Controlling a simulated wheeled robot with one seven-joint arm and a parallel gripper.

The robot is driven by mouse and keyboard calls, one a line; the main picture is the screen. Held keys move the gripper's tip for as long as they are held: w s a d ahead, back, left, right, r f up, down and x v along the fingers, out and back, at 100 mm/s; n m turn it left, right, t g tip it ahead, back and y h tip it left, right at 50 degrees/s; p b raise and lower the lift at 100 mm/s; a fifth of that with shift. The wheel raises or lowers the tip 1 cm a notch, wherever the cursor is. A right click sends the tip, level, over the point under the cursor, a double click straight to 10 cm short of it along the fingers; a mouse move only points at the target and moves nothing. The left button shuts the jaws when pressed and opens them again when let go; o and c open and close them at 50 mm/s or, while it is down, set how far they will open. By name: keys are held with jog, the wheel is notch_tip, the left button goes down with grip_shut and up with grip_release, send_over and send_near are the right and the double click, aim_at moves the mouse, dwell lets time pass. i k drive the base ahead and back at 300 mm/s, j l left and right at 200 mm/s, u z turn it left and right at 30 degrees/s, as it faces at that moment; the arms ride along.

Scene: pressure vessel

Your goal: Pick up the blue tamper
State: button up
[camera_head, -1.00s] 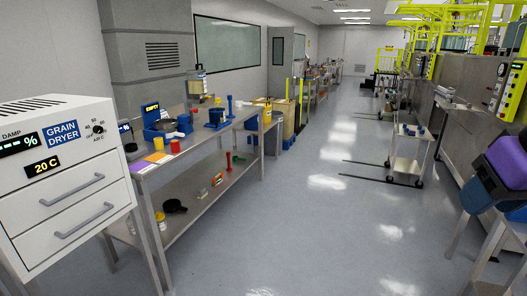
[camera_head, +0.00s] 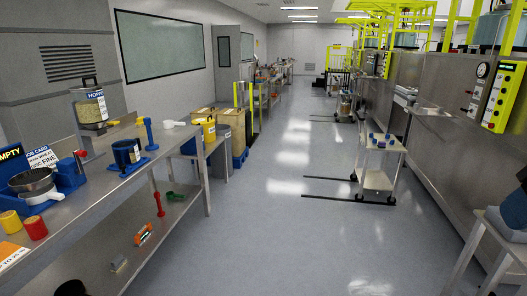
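The blue tamper (camera_head: 149,133) stands upright on the metal workbench (camera_head: 115,184), near its far end. It has a slim shaft and a rounded top, and its foot is on or in a small blue base. It stands just right of a dark blue cup-like container (camera_head: 126,152) in a blue holder. My gripper cannot be made out in this view. A dark and blue part at the right edge is cut off, and I cannot tell what it is.
A white scoop (camera_head: 172,124) lies behind the tamper. A hopper (camera_head: 91,108) stands at the bench's back. A red tool (camera_head: 158,204) and a green one (camera_head: 175,196) are on the lower shelf. A trolley (camera_head: 378,180) stands right; the floor between is clear.

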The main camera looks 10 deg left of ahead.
aim_at(153, 147)
jog(key=i+u, duration=0.15)
jog(key=i, duration=0.45)
jog(key=i+l+u, duration=0.2)
jog(key=i, duration=0.4)
jog(key=i+l+u, duration=0.15)
jog(key=i, duration=0.4)
jog(key=i+j+u, duration=0.2)
jog(key=i+u, duration=0.15)
jog(key=i, duration=0.35)
jog(key=i+u, duration=0.35)
jog(key=i, duration=0.35)
jog(key=i+l+u, duration=0.35)
jog(key=i, duration=0.4)
jog(key=i+j+u, duration=0.15)
jog(key=i, duration=0.55)
